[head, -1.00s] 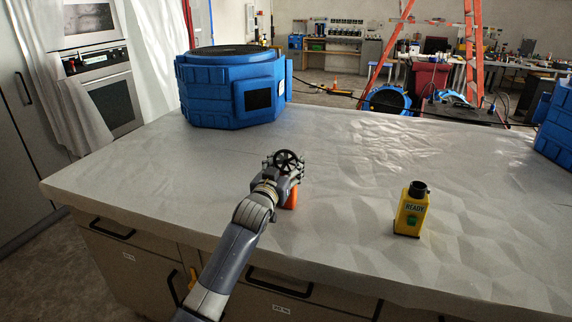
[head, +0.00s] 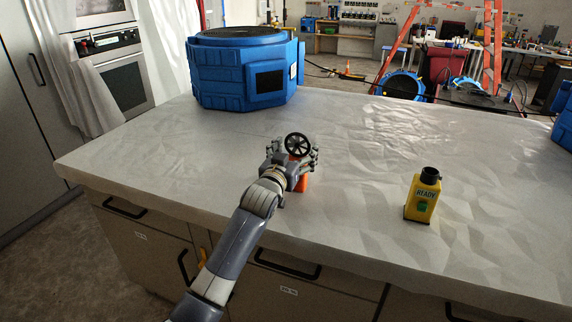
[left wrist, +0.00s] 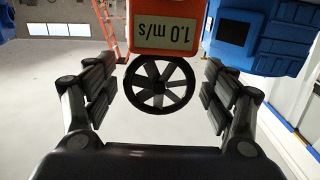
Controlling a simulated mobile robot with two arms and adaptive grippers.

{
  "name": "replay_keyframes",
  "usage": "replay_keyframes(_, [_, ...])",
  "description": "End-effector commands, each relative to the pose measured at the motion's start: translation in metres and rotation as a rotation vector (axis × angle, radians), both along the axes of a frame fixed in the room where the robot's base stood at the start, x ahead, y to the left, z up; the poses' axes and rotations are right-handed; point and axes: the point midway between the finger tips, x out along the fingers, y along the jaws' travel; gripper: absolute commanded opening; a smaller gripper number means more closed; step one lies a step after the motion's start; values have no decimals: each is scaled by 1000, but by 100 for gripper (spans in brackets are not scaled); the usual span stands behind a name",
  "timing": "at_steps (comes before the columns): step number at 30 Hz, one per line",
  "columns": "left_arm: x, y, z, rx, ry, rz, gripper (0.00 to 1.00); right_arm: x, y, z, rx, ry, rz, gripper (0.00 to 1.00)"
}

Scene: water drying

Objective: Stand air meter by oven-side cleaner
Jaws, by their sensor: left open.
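The air meter has an orange body (head: 301,184) and a round black vane wheel (head: 298,145) on top. It appears to stand upright on the counter, in front of the oven-side blue cleaner (head: 222,87) with a clear gap between them. My left gripper (head: 292,158) is open around the meter's upper part. In the left wrist view, the vane wheel (left wrist: 159,84) lies between the spread fingers (left wrist: 160,98), with space on both sides. The orange body (left wrist: 165,36) reads 1.0 m/s. My fingers hide part of the meter in the head view. My right gripper is not in view.
A yellow device marked READY (head: 423,196) stands on the counter (head: 370,160) to the right. Another blue unit (head: 564,115) is cut off at the right edge. An oven (head: 115,80) is at the far left. The counter between meter and cleaner is clear.

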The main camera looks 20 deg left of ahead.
Motion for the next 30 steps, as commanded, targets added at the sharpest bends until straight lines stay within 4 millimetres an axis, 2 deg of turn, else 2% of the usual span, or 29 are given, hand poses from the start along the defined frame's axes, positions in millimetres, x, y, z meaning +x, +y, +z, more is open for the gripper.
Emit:
replay_keyframes(18, [-89,3,0,0,-1,0,77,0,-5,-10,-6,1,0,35])
replay_keyframes(24, [-104,3,0,0,0,0,77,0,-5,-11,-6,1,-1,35])
replay_keyframes(30, [-107,3,1,0,-1,0,77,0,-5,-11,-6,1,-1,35])
